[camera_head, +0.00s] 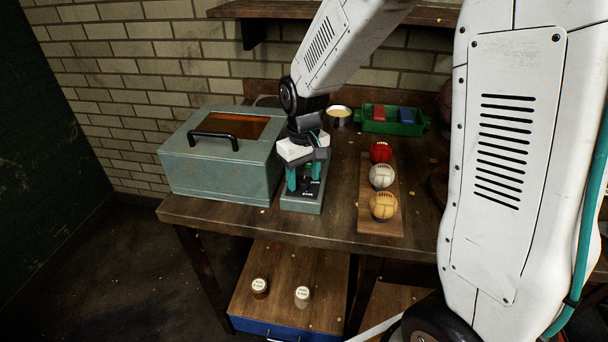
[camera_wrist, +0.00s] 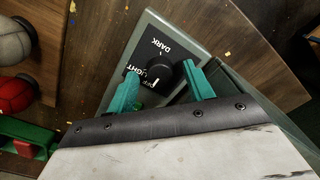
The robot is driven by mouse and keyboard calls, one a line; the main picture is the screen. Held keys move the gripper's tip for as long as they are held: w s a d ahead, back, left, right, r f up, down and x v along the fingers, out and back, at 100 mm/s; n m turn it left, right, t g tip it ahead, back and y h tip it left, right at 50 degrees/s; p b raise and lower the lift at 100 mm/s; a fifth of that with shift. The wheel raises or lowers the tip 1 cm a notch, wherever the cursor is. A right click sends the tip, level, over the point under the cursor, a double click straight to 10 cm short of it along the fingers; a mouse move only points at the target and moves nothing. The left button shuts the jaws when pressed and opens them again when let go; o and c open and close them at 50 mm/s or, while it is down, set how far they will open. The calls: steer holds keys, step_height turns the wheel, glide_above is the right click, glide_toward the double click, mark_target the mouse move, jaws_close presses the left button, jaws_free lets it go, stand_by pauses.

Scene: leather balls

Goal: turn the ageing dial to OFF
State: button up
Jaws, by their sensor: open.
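The ageing dial is a black round knob (camera_wrist: 162,68) on a dark panel (camera_wrist: 148,54) marked DARK, LIGHT and a partly covered OFF. The panel tops a small grey-green control box (camera_head: 300,206), which also shows in the wrist view (camera_wrist: 180,32). My gripper (camera_head: 303,184) is over this box, pointing down. In the wrist view its teal fingers (camera_wrist: 160,72) are apart, one on each side of the knob. The right finger looks very near the knob; I cannot tell whether it touches. The dial's pointer setting is not clear.
A large grey-green box (camera_head: 222,170) with a black handle and an orange window stands left of the control box. Red, white and tan balls (camera_head: 382,177) sit on a wooden board to the right. A green tray (camera_head: 392,125) and a small tin (camera_head: 339,113) stand behind.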

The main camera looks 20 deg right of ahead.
mark_target(305, 181)
step_height(305, 181, up, 8)
steer(key=shift+f, duration=0.1)
stand_by(0.6)
steer(key=shift+s+f, duration=0.1)
steer(key=shift+s, duration=0.2)
steer(key=s+d+r+m, duration=0.1)
steer(key=s+r, duration=0.3)
steer(key=s, duration=0.8)
steer(key=s+d+r+m+t, duration=0.1)
steer(key=s+r, duration=0.3)
steer(key=s, duration=0.9)
steer(key=shift+d+r, duration=0.2)
steer(key=shift+d, duration=0.4)
